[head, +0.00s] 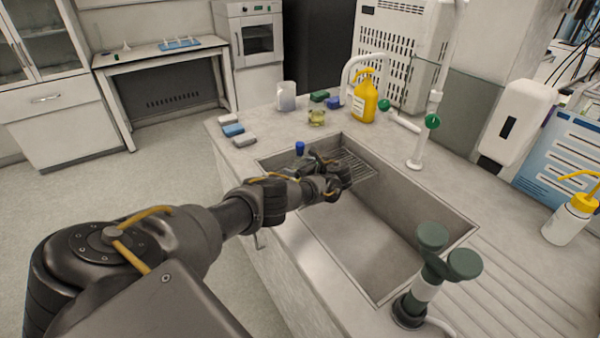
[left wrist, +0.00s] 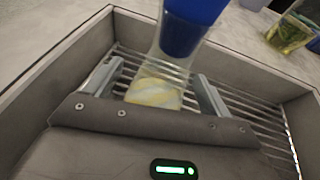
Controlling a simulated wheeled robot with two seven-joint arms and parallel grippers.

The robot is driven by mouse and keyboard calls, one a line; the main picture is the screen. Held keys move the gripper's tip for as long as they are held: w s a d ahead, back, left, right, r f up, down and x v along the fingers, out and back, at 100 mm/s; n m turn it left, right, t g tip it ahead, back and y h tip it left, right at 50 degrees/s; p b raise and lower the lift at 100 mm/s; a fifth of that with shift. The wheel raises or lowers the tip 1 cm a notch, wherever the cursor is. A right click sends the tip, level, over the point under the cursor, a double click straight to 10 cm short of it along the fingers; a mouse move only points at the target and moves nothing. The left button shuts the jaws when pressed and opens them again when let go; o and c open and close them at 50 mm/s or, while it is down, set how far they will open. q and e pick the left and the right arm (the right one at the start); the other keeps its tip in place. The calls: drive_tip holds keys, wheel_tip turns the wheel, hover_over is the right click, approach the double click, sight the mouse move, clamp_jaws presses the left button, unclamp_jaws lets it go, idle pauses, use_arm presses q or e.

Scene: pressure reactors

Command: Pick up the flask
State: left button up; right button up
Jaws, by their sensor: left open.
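A clear flask (left wrist: 155,92) with a blue top (left wrist: 192,25) and pale yellowish contents stands over the wire rack in the sink. In the head view only its blue cap (head: 300,148) shows clearly, just beyond my left gripper (head: 310,166). In the left wrist view the open fingers of my left gripper (left wrist: 158,75) are on either side of the flask's lower part. A gap shows on each side, and I cannot tell how deep the flask is between the fingers. My right gripper is not in view.
The sink's metal walls and wire rack (head: 352,168) surround the gripper. A small yellowish glass vessel (head: 317,117), a white beaker (head: 286,96) and a yellow bottle (head: 364,100) stand behind the sink. A dark green tap fitting (head: 432,237) rises at the sink's near right.

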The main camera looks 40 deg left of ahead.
use_arm(q)
drive_tip(key=c, duration=1.2)
drive_tip(key=shift+o, duration=0.2)
drive_tip(key=shift+r, duration=0.1)
